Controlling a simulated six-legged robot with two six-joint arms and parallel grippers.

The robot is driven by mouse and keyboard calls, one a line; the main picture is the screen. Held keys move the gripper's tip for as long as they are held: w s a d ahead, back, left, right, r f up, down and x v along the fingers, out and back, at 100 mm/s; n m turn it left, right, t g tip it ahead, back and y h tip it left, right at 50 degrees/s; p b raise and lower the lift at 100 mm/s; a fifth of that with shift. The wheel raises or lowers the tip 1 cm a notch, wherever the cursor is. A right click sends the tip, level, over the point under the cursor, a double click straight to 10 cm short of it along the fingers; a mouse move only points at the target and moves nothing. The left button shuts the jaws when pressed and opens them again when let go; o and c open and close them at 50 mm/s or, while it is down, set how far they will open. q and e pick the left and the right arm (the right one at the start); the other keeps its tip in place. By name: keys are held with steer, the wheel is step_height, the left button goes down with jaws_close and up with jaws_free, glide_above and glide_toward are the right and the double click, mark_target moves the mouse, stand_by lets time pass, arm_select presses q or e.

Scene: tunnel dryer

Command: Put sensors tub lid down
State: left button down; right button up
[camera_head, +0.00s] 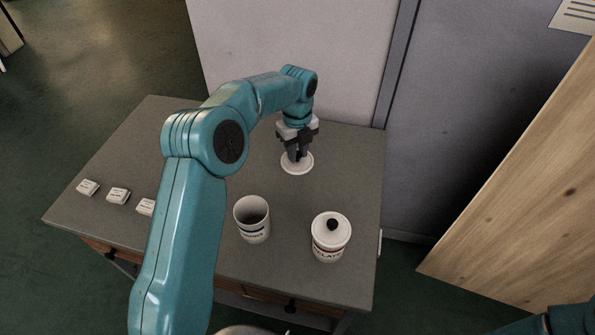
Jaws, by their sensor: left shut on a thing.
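The sensors tub lid (297,167) is a white round disc at the back of the grey table. My left gripper (298,156) is above it, pointing down, shut on its knob, which the fingers mostly hide. The lid looks at or very near the table top; I cannot tell whether it touches. An open white tub (254,226) with dark lettering stands upright in front of the lid, without a cover; its lettering is too small to read surely. My right gripper is not in view; only a bit of teal arm shows at the bottom right corner.
A second white tub (330,244), labelled relays, stands to the right with its black-knobbed lid on. Several small white labelled blocks (118,196) lie along the table's left side. The grey table (345,185) is clear at the right back. A wooden panel (520,190) stands at right.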

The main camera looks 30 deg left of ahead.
arm_select(q)
step_height(320, 180, down, 8)
steer(key=shift+f+p, duration=0.15)
steer(key=shift+p, duration=0.25)
steer(key=shift+f, duration=0.1)
steer(key=c, duration=0.9)
jaws_free()
steer(key=shift+f, duration=0.1)
steer(key=shift+r, duration=0.4)
step_height(320, 180, up, 12)
steer(key=shift+f+b, duration=0.1)
steer(key=shift+b, duration=0.3)
